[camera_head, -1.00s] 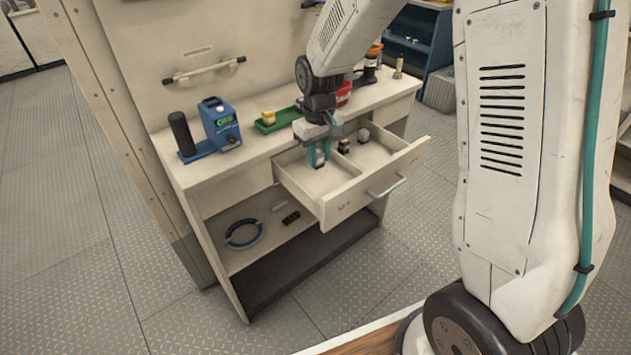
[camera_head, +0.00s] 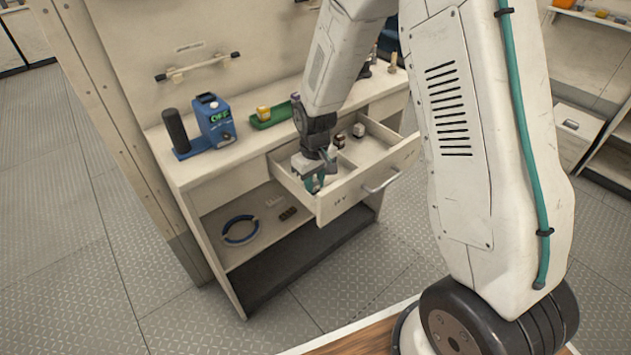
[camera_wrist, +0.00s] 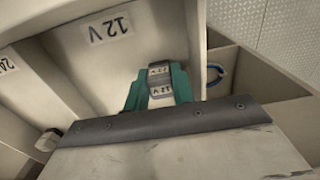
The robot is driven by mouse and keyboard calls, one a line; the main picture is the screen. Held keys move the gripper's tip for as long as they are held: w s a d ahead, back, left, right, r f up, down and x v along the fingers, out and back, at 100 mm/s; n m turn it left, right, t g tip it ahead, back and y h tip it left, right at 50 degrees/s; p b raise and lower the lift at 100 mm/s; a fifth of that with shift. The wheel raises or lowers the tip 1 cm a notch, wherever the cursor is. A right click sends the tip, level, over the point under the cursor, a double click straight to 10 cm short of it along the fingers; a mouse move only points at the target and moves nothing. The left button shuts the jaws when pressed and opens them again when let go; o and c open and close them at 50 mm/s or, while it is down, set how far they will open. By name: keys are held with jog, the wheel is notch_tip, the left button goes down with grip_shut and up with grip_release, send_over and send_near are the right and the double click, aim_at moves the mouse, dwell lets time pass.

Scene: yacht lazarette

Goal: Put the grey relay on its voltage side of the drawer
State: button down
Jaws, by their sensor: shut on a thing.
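The grey relay (camera_wrist: 160,72) is between the two teal fingers of my gripper (camera_wrist: 157,88) in the wrist view, with small 12 V labels on it. My gripper, also seen in the head view (camera_head: 317,182), is shut on it. It is down at the left compartment of the open drawer (camera_head: 365,182), near the drawer front. A 12 V label (camera_wrist: 110,29) lies beside the relay in the wrist view; a partly cut-off 24 label (camera_wrist: 6,65) is past a divider (camera_wrist: 70,70). Whether the relay touches the drawer floor is unclear.
Small relays (camera_head: 358,130) (camera_head: 338,142) stand toward the back of the drawer. The worktop holds a blue device (camera_head: 214,120), a black cylinder (camera_head: 178,131) and a green tray (camera_head: 270,120). A blue ring (camera_head: 240,230) lies on the shelf below.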

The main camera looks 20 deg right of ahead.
aim_at(314, 181)
jog(key=shift+f, duration=0.1)
jog(key=c, duration=1.5)
grip_release()
jog(key=shift+o, duration=0.2)
jog(key=s+d+r, duration=0.1)
jog(key=s+r, duration=0.2)
jog(key=r, duration=0.7)
jog(key=s+r, duration=0.2)
jog(key=r, duration=0.8)
jog(key=s+d+r+m, duration=0.1)
jog(key=s+r, duration=0.2)
jog(key=s, duration=0.5)
jog(key=s+d+r+m, duration=0.1)
jog(key=s+r, duration=0.2)
jog(key=s, duration=0.5)
jog(key=s+r+m+t, duration=0.1)
jog(key=s+r, duration=0.2)
jog(key=s, duration=0.5)
jog(key=shift+d+m, duration=0.3)
jog(key=shift+d, duration=0.1)
jog(key=shift+s, duration=0.1)
